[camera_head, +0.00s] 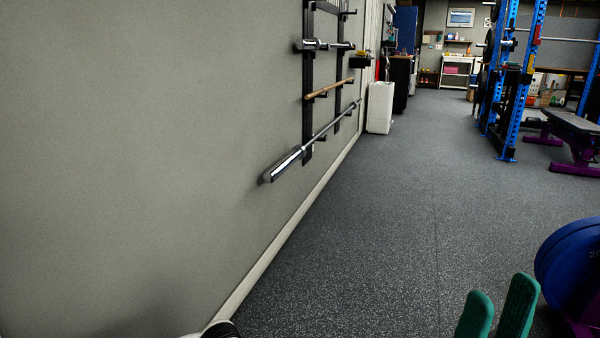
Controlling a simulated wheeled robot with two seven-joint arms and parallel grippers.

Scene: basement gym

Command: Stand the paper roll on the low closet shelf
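I see no paper roll in this view. I cannot pick out a low closet shelf for certain; a white shelf unit (457,72) stands far off at the back wall. My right gripper (497,300) is at the bottom right edge, its two green fingers pointing up with a gap between them and nothing seen in the gap. The lower part of this gripper is cut off by the frame. My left gripper is not in view.
A grey wall (150,130) fills the left, with barbells (318,142) on a rack. A white bin (380,108) stands along it. A blue power rack (510,90), a bench (570,135) and blue weight plates (570,262) are on the right. The middle floor is clear.

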